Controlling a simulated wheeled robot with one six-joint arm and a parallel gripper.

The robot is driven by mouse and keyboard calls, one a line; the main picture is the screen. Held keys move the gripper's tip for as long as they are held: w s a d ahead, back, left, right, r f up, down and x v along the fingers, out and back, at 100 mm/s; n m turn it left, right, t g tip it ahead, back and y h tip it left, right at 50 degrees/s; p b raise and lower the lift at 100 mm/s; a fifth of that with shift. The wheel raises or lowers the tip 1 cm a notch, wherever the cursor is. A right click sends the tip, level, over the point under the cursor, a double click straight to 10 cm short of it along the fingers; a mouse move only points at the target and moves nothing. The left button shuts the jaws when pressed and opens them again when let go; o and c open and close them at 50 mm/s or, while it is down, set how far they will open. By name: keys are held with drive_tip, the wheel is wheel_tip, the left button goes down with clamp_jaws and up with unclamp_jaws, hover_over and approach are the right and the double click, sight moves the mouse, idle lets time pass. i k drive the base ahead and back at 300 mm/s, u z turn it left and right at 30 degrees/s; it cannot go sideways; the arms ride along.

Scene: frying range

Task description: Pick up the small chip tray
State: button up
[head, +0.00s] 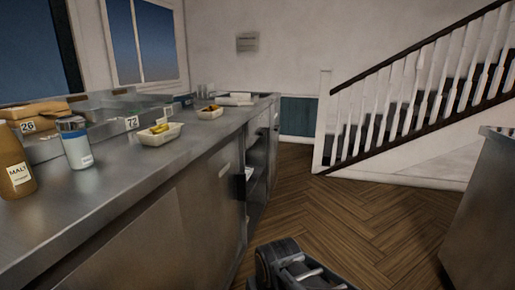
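Two pale chip trays with yellow-brown food stand on the steel counter. The nearer chip tray (163,139) is whitish and sits beside a number tag "72" (132,122). The farther chip tray (207,119) looks smaller in the picture and has darker food in it. Distance makes it hard to tell which tray is truly the smaller. Both are upright, with nothing touching them from above. Only a dark part of my arm shows at the bottom centre, over the floor and apart from the counter. My gripper's fingers cannot be seen.
A brown malt vinegar bottle (15,168) and a blue-and-white shaker (76,148) stand at the counter's near left. Wrapped food with tag "26" (28,127) lies behind them. Open shelves (256,165) are under the counter. The wooden floor (350,215) is clear; another steel unit (485,200) is at right.

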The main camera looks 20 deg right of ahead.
sight(210, 113)
drive_tip(key=z, duration=1.35)
drive_tip(key=i, duration=2)
drive_tip(key=u, duration=1.8)
